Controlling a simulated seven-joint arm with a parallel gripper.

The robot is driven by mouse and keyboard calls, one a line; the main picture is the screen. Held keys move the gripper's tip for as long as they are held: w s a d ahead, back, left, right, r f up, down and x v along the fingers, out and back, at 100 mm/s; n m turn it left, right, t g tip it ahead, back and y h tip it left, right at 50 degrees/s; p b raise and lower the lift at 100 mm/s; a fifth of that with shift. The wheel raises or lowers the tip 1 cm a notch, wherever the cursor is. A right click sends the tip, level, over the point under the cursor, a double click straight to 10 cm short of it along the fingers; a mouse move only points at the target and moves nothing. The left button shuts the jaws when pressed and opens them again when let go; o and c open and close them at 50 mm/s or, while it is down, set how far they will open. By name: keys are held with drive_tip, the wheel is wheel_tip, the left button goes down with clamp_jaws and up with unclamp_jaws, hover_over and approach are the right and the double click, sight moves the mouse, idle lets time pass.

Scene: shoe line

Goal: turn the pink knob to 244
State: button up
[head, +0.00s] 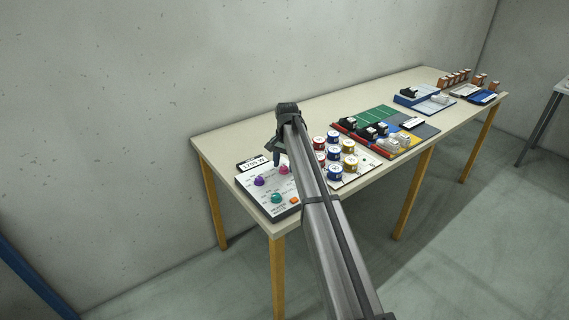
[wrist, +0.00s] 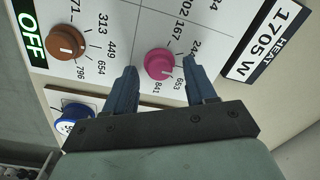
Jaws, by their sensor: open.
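The pink knob (wrist: 160,63) is on the white control panel (wrist: 112,20), with printed numbers around it. Readable ones include 167, 653 and 841. A number starting with 24 is partly hidden by my right-hand finger. I cannot make out where the knob points. My gripper (wrist: 160,66) is open, with one finger on each side of the knob in the wrist view and a gap showing on both sides. Whether the fingertips are down level with it I cannot tell. In the head view the pink knob (head: 284,169) shows just beside my gripper (head: 276,158).
A brown knob (wrist: 66,41) and a green OFF label (wrist: 31,38) are left of the pink knob. A HEAT display (wrist: 268,40) reads 1705 W. Purple (head: 259,181) and teal (head: 276,197) knobs share the panel. Several tins (head: 334,153) stand close by on the table (head: 222,142).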

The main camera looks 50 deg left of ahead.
clamp_jaws()
idle(0.4)
drive_tip(key=shift+n, duration=0.3)
drive_tip(key=n, duration=0.3)
drive_tip(key=shift+n, duration=2.1)
unclamp_jaws()
